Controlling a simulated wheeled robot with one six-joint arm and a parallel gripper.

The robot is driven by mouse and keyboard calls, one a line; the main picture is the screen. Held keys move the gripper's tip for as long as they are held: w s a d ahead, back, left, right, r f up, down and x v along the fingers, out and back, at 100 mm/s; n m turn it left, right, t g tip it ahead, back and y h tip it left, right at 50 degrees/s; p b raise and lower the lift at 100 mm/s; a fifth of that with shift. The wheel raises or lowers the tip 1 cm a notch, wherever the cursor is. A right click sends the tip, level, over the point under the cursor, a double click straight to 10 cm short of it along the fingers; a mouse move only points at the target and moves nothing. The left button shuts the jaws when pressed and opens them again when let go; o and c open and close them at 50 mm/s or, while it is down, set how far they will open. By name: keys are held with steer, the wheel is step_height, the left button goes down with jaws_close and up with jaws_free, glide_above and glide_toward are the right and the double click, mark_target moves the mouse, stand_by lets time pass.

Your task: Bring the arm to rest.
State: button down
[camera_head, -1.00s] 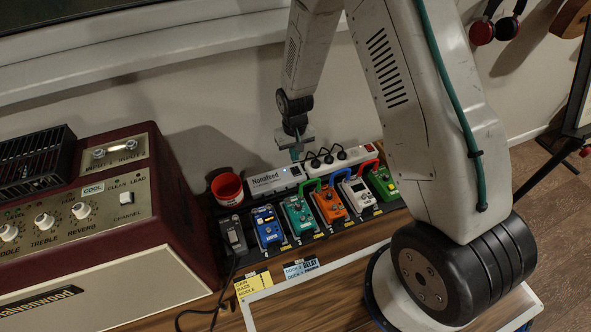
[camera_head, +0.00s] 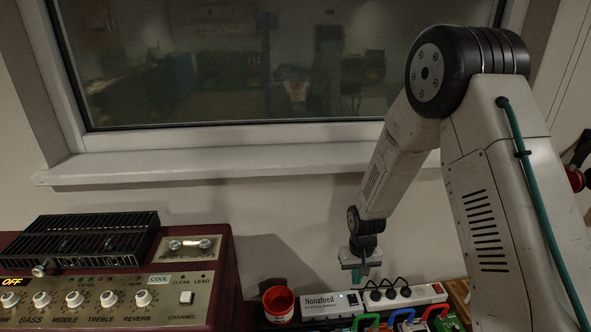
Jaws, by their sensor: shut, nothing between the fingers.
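The lower part of my arm runs out of the picture at the bottom right.
A red amplifier (camera_head: 222,285) with a black grille stands at the left. A red cup (camera_head: 278,302) sits beside it. A window sill (camera_head: 230,166) runs behind.

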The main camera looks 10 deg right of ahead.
steer(key=s+d+r+t, duration=0.1)
steer(key=s+r, duration=1.4)
steer(key=r, duration=0.3)
steer(key=s+d+r, duration=0.2)
steer(key=s+r, duration=1.3)
steer(key=r, duration=0.3)
steer(key=shift+s+t, duration=0.25)
steer(key=shift+t, duration=0.15)
